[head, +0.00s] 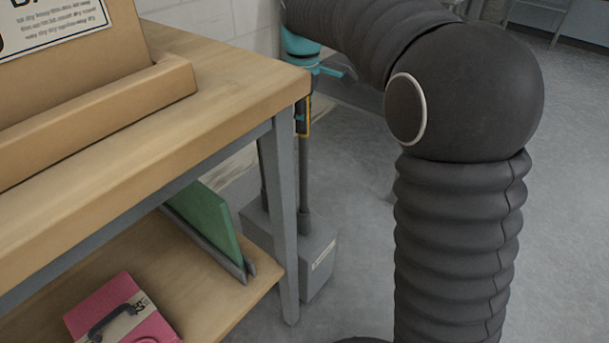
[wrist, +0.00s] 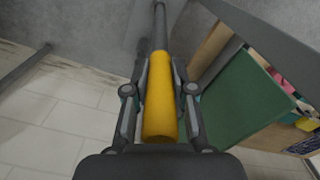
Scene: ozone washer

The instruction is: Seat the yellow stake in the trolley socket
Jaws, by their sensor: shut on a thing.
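My gripper (wrist: 160,95) is shut on the yellow stake (wrist: 158,105), one finger on each side of its thick yellow part. A thin dark rod (wrist: 160,28) continues in line beyond the yellow part. In the head view, my gripper (head: 301,116) is small and partly hidden by the table corner, with a yellow edge of the stake (head: 309,122) showing. Below it a dark upright rod (head: 304,180) runs down to a wider collar (head: 305,222) on a grey block (head: 318,262). I cannot tell whether the stake is inside the socket or only lined up with it.
A wooden workbench (head: 215,75) with a grey leg (head: 280,215) stands close on the left. Its lower shelf (head: 225,300) holds a green panel (head: 205,222) and a pink case (head: 120,312). The green panel (wrist: 240,105) is close right of my gripper. Floor (head: 350,215) is open to the right.

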